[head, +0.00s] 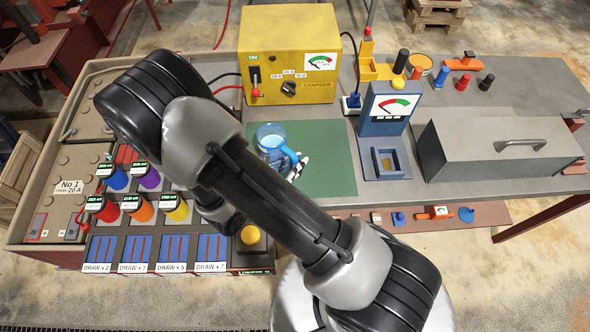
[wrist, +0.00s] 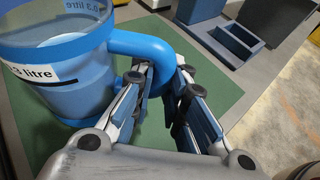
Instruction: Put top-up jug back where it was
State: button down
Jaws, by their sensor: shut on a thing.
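The top-up jug (head: 272,140) is a clear blue jug with a blue handle. It stands upright over the green mat (head: 331,166); I cannot tell for sure whether its base touches the mat. In the wrist view the jug (wrist: 65,85) fills the left side, with a label ending in "litre" on its wall. My gripper (wrist: 165,82) is shut on the jug's blue handle. In the head view my gripper (head: 298,166) is at the right side of the jug, and my arm hides part of the mat and bench.
A yellow charger (head: 270,30) stands behind the mat. A blue gauge unit (head: 387,130) is to its right, then a grey lidded box (head: 500,140). Coloured caps and a battery panel (head: 75,185) lie to the left. The right part of the mat is bare.

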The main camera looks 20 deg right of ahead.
jog(key=shift+f+b, duration=0.3)
jog(key=shift+f, duration=1.15)
jog(key=shift+f, duration=0.1)
jog(key=shift+f, duration=0.15)
jog(key=c, duration=1.6)
grip_release()
jog(key=shift+o, duration=0.2)
